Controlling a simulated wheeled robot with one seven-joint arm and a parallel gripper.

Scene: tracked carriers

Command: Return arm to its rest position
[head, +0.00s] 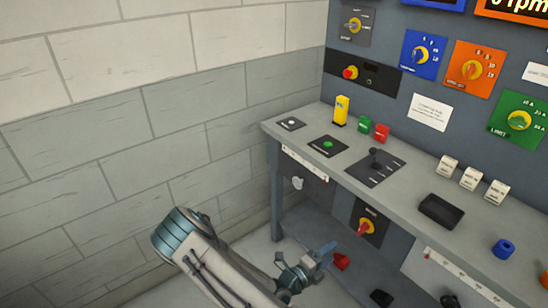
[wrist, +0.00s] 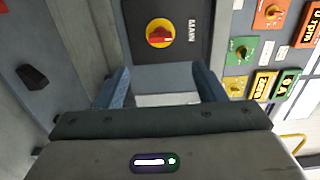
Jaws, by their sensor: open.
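My arm (head: 215,255) reaches in from the bottom of the head view, in front of the grey bench. My gripper (head: 312,258) is low beside the bench front, left of a black panel with a red and yellow rotary switch (head: 367,228). In the wrist view my gripper (wrist: 160,88) shows two blue fingers spread wide apart with nothing held between them. Beyond the fingers is the red and yellow switch (wrist: 160,33) on a black plate marked MAIN. The gripper looks apart from it.
The grey bench top (head: 410,185) carries a yellow block (head: 341,110), green and red blocks, a joystick panel (head: 375,166), white labelled blocks and a blue ring (head: 503,248). A red object (head: 341,261) is low near the gripper. A block wall (head: 110,130) stands left.

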